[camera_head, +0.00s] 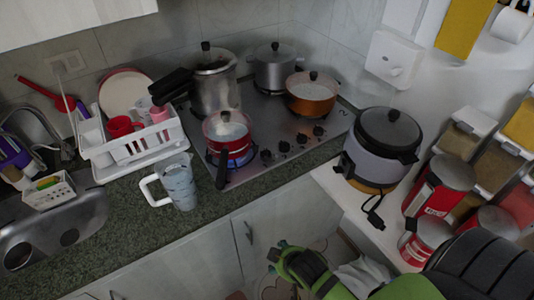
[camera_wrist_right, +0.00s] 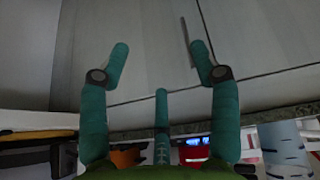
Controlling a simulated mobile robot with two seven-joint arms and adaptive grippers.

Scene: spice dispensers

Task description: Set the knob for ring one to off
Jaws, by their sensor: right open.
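The cooktop (camera_head: 255,125) stands against the back wall, with a row of several dark knobs (camera_head: 284,146) along its front right edge. A red pot (camera_head: 227,128) sits on the front left burner, over a blue flame (camera_head: 232,160). I cannot tell from any marking which knob is for ring one. My right gripper (camera_head: 280,254) is in front of the lower cabinets, below and apart from the knobs. In the right wrist view my right gripper (camera_wrist_right: 160,62) is open, with nothing between its fingers. The red pot (camera_wrist_right: 194,153) and flame show low there. My left gripper is not in view.
A pressure cooker (camera_head: 215,80), a grey pot (camera_head: 275,67) and an orange pot (camera_head: 312,95) stand on the cooktop. A white jug (camera_head: 178,182) and dish rack (camera_head: 128,150) are left. A rice cooker (camera_head: 385,145) and red tins (camera_head: 438,185) are right.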

